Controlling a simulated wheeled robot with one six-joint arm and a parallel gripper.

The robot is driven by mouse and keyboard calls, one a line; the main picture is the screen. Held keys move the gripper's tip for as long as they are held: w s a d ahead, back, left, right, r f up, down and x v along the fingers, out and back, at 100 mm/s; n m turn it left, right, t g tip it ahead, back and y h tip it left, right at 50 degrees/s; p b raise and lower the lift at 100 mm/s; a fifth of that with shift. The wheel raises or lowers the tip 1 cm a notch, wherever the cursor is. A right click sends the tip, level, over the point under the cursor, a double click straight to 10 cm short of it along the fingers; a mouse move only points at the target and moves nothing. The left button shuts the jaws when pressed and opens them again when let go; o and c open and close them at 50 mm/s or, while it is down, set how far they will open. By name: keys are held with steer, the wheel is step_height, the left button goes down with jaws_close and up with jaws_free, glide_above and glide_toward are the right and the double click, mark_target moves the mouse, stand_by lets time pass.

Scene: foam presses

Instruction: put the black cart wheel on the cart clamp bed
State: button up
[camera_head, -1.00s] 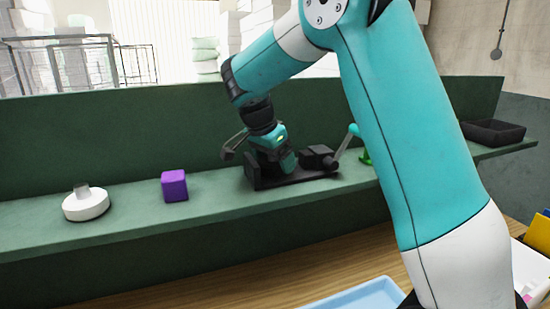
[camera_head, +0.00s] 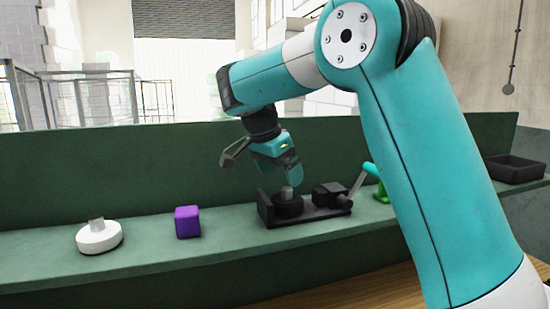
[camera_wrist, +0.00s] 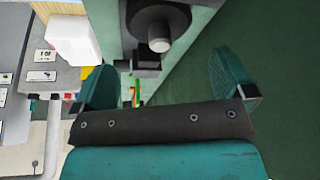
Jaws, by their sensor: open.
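The black cart wheel (camera_head: 288,208) lies flat, its grey hub facing up, on the left part of the black cart clamp bed (camera_head: 310,215). The clamp bed has a dark block and a lever with a teal handle on its right. My gripper (camera_head: 285,178) is above the wheel, its fingers apart and nothing held. In the wrist view the wheel (camera_wrist: 146,17) and its hub show at the top, beyond my open gripper (camera_wrist: 168,88). Contact between the wheel's underside and the bed is hidden.
A purple cube (camera_head: 188,221) and a white wheel-like part (camera_head: 99,237) with a grey stub stand on the green shelf (camera_head: 150,250), left of the clamp bed. A green object (camera_head: 381,192) and a black tray (camera_head: 514,168) are to the right. A green back panel runs behind.

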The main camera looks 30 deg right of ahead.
steer(key=p+v, duration=0.1)
steer(key=v, duration=0.3)
steer(key=s+a+f+n+y, duration=0.3)
steer(key=s+a+n, duration=0.3)
steer(key=s+n, duration=0.2)
steer(key=s+a+f+n+y, duration=0.3)
steer(key=s+a+n, duration=0.4)
steer(key=s, duration=0.3)
steer(key=s+a+f+n+y, duration=0.2)
steer(key=s+a+n, duration=0.4)
steer(key=s+n, duration=0.3)
steer(key=shift+s+a+f+y, duration=0.4)
steer(key=shift+s+f, duration=0.1)
